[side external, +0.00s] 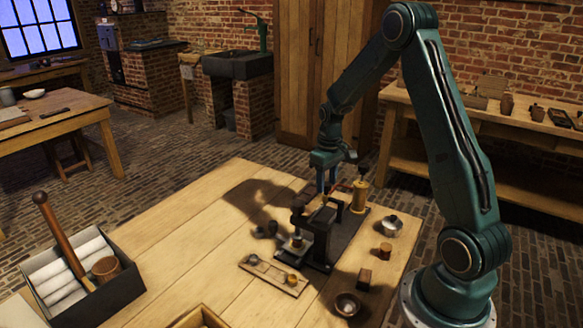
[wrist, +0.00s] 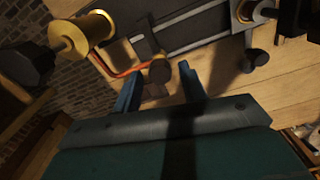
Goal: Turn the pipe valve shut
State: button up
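My gripper (side external: 327,188) points down above the black apparatus (side external: 318,240) on the table. In the wrist view its two blue fingers (wrist: 160,74) are apart. A small dark round knob (wrist: 159,71) at the end of the orange copper pipe (wrist: 115,70) shows between the fingertips, with a gap on each side; I take it for the valve handle. I cannot tell its depth relative to the tips. The pipe runs to a brass cylinder (wrist: 88,34), also in the side view (side external: 360,197). In the side view the fingers partly hide the pipe and knob.
The brass cylinder's dark top knob (wrist: 22,65) stands close beside my gripper. A wooden strip (side external: 272,275) lies in front.

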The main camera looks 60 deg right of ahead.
aim_at(326, 185)
dwell(0.4)
notch_tip(326, 185, up, 14)
jog(key=shift+f, duration=0.15)
dwell(0.5)
jog(key=shift+a, duration=0.1)
jog(key=s+a+r+n+t, duration=0.1)
jog(key=s+a+r, duration=0.25)
jog(key=a, duration=0.35)
jog(key=s+a+r+t, duration=0.1)
jog(key=s+a+r, duration=0.2)
jog(key=a+r, duration=0.3)
jog(key=s+a+t, duration=0.1)
jog(key=s+a, duration=0.2)
jog(key=s, duration=0.1)
jog(key=s+a+f+t, duration=0.1)
jog(key=s+a, duration=0.3)
jog(key=s+a+n+t, duration=0.1)
jog(key=s+a, duration=0.2)
jog(key=s, duration=0.1)
jog(key=shift+s+a+f+t, duration=0.15)
jog(key=shift+s+f+t, duration=0.15)
jog(key=shift+s, duration=0.1)
